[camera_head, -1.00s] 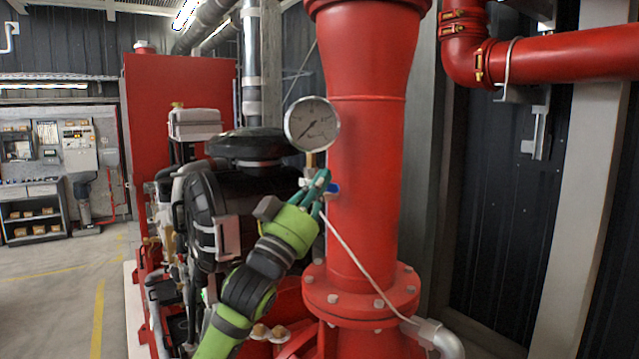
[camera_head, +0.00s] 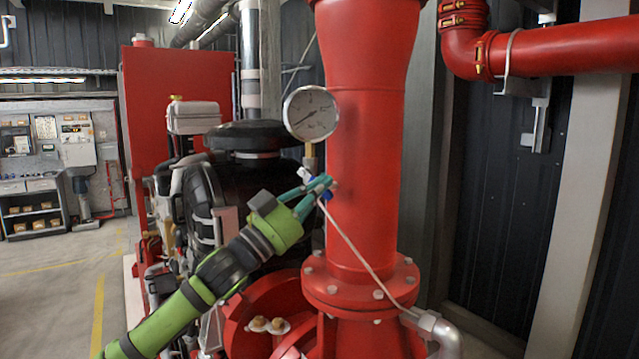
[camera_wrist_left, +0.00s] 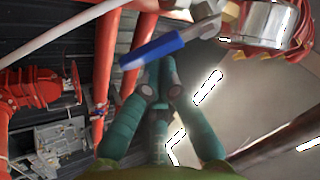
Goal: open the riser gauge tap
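The riser gauge (camera_head: 311,113) is a round white dial on a brass stem (camera_head: 310,158), beside the red riser pipe (camera_head: 366,170). The tap's blue lever (camera_wrist_left: 152,48) shows in the left wrist view, slanting across just beyond my fingertips. In the head view only small blue parts of it show around the fingers. My left gripper (camera_head: 328,183) reaches in from the lower left at the tap, below the gauge. Its teal fingers (camera_wrist_left: 160,72) come together at the tips, with the lever seemingly against them rather than between them. Exact contact is unclear. My right gripper is out of view.
A thin white line (camera_head: 355,250) runs from the tap down to a grey elbow (camera_head: 435,330). The black engine (camera_head: 240,185) stands close behind my left arm. A bolted red flange (camera_head: 360,285) lies below. Open floor (camera_head: 60,270) is at the left.

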